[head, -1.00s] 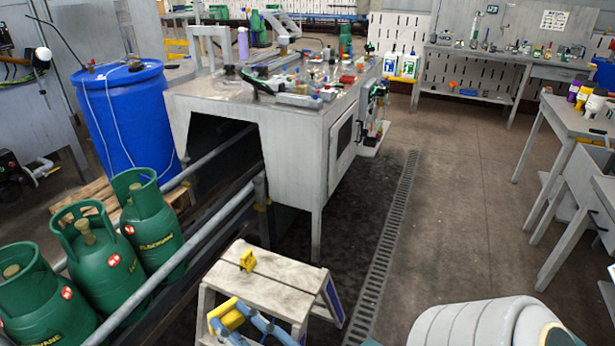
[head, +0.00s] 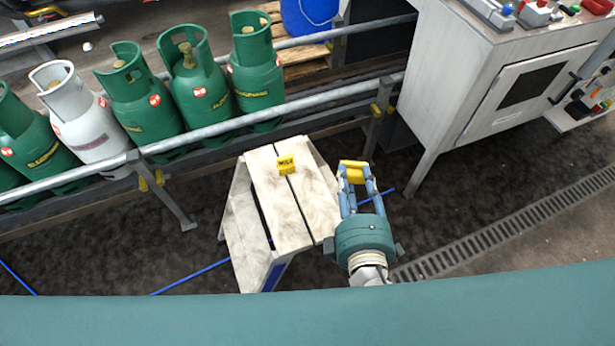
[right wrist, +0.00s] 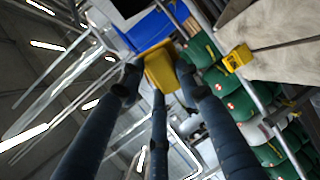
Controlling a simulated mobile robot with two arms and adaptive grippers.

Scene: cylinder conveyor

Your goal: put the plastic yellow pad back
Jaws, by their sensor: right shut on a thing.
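My right gripper (head: 354,183) is shut on a yellow pad (head: 353,170), held to the right of a worn white step stool (head: 262,192). In the right wrist view this pad (right wrist: 160,68) sits between the fingertips of my right gripper (right wrist: 160,75). A second small yellow piece (head: 286,165) rests on the stool top; it also shows in the right wrist view (right wrist: 238,58). I cannot tell which of the two the task names. My left gripper is not in view.
Green gas cylinders (head: 201,85) and a white one (head: 82,125) stand behind a grey rail (head: 270,112). The rail has yellow clamps (head: 376,108). A grey metal workbench (head: 470,75) stands at upper right. A floor grate (head: 500,230) runs along the right.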

